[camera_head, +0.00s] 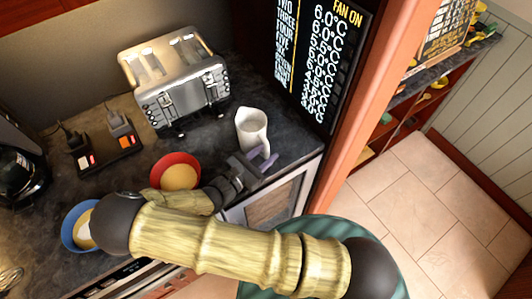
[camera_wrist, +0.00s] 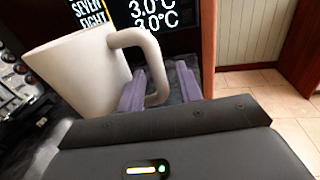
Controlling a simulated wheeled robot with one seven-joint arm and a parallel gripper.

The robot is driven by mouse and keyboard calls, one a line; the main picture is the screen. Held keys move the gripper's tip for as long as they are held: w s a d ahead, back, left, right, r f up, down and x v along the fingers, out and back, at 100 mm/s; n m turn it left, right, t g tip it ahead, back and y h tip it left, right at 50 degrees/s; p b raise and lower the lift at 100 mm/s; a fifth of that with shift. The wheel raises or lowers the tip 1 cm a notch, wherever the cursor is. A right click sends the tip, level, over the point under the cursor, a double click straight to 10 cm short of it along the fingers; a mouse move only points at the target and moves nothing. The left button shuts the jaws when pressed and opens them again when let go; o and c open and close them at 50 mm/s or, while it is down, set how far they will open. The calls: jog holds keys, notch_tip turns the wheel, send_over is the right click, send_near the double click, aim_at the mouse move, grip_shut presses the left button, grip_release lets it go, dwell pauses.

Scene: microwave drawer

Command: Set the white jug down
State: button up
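The white jug (camera_head: 252,130) stands upright on the dark countertop (camera_head: 285,151), just right of the toaster. In the wrist view the jug (camera_wrist: 82,70) fills the left side, with its handle curving toward my gripper. My gripper (camera_head: 256,161) is low over the counter in front of the jug. In the wrist view its two purple fingers (camera_wrist: 160,88) are apart, with the lower part of the handle between them. A dark gap shows between the handle and the right finger. The jug's base is hidden in the wrist view.
A silver toaster (camera_head: 178,80) stands behind left. A red-rimmed bowl (camera_head: 177,172) and a blue bowl (camera_head: 76,222) sit to the left, partly behind my arm. A menu board (camera_head: 318,55) and an orange-brown post (camera_head: 352,110) rise at the right. A microwave (camera_head: 268,205) is below the counter edge.

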jog(key=b+v, duration=0.3)
jog(key=v, duration=0.8)
jog(key=shift+s+a, duration=0.1)
jog(key=shift+s, duration=0.1)
jog(key=d+r+m+g+y, duration=0.1)
jog(key=d+m+g+y, duration=0.3)
jog(key=d+m+g, duration=0.9)
jog(key=w+d+r+m+t+y, duration=0.1)
jog(key=d+r+m+t+y, duration=0.1)
jog(key=d+r+m+y, duration=0.6)
jog(key=d+r+m, duration=0.3)
jog(key=m, duration=0.3)
jog(key=shift+w+d+t+y, duration=0.25)
jog(key=shift+w+t+y, duration=0.15)
